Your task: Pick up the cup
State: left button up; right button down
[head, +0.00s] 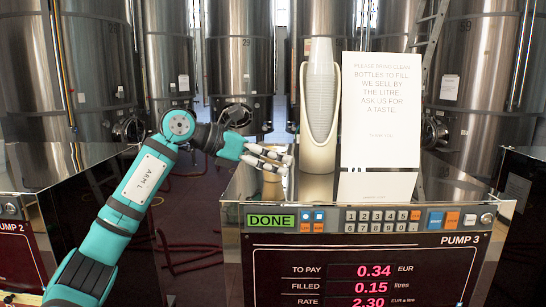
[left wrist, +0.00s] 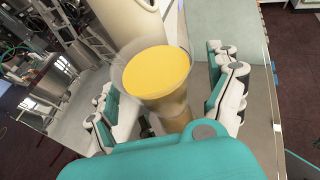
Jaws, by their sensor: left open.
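The cup (left wrist: 156,74) shows in the left wrist view as a clear, tapered cup with a yellow filling, seen from above its rim. It stands between the two spread finger pads of my left gripper (left wrist: 172,105), and its lower part narrows toward the gripper's palm. The left gripper (head: 268,158) is open, at the left edge of the pump top in the head view. My right gripper is not in view.
A cream holder (head: 317,150) with a stack of ribbed cups (head: 321,85) stands on the pump top, beside a white notice (head: 381,110). Below is the Pump 3 panel (head: 370,265), with DONE lit and 0.15 litres shown. Steel tanks (head: 240,50) stand behind.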

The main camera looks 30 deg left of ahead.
pick_arm(q)
jog(key=shift+w+d+f, duration=0.15)
jog(key=shift+w+d, duration=0.1)
jog(key=shift+w, duration=0.05)
jog(key=shift+s+a, duration=0.1)
jog(key=shift+s, duration=0.05)
jog(key=c, duration=1.4)
